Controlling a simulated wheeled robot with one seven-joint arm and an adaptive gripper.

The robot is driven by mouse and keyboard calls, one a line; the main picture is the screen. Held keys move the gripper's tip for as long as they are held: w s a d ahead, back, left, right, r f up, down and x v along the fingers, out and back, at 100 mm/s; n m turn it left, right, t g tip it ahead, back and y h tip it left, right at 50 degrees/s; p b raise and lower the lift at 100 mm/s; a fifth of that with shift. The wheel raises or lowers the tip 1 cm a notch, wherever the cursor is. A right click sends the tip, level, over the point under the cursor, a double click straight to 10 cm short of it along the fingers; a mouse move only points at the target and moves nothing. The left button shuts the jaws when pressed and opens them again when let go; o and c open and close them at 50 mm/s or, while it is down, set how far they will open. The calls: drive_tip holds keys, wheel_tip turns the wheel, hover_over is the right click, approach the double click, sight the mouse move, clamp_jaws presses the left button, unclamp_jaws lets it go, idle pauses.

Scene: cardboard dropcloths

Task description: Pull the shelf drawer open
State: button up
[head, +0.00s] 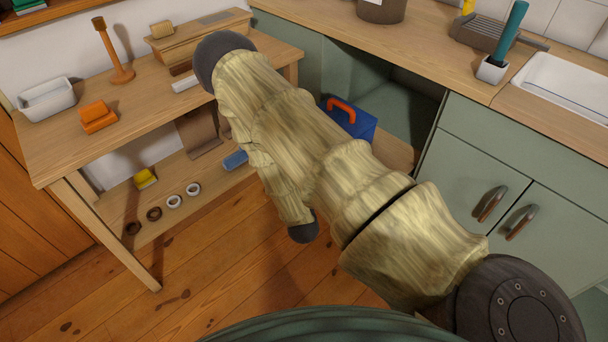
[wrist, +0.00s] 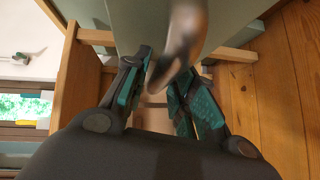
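In the wrist view a grey-green panel (wrist: 135,22) fills the top middle, with a blurred brown and metal handle (wrist: 184,38) close to the camera. It looks like the drawer front and its handle. My gripper (wrist: 162,75) is at the handle, with one teal-padded finger on each side. The handle's near end lies between the fingers. The fingers are apart, but I cannot tell if they press on it. In the head view my arm hides the gripper and the drawer.
A wooden workbench (head: 55,150) with a lower shelf (head: 115,203) stands at the left. A blue toolbox (head: 360,123) with an orange handle sits behind my arm. Green cabinet doors (head: 470,165) with two handles are at the right. The wooden floor (head: 225,265) in front is clear.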

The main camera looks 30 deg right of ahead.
drive_tip(key=v, duration=1.1)
drive_tip(key=shift+s, duration=0.2)
drive_tip(key=shift+a, duration=0.1)
drive_tip(key=s+a+f+m+g+y, duration=0.45)
drive_tip(key=s+f+m+g, duration=0.2)
drive_tip(key=s+f, duration=0.45)
drive_tip(key=s+a+f+m+g+y, duration=0.1)
drive_tip(key=s+a+m+g+y, duration=0.1)
drive_tip(key=s+a+g, duration=0.35)
drive_tip(key=s+a+f+m+g+y, duration=0.1)
drive_tip(key=s+a+m+g+y, duration=0.15)
drive_tip(key=s, duration=0.65)
wheel_tip(320, 180, up, 17)
drive_tip(key=n+p, duration=0.1)
drive_tip(key=p, duration=1.5)
drive_tip(key=shift+s+d+t+p, duration=0.25)
drive_tip(key=shift+d+t+p, duration=0.1)
drive_tip(key=shift+t, duration=0.1)
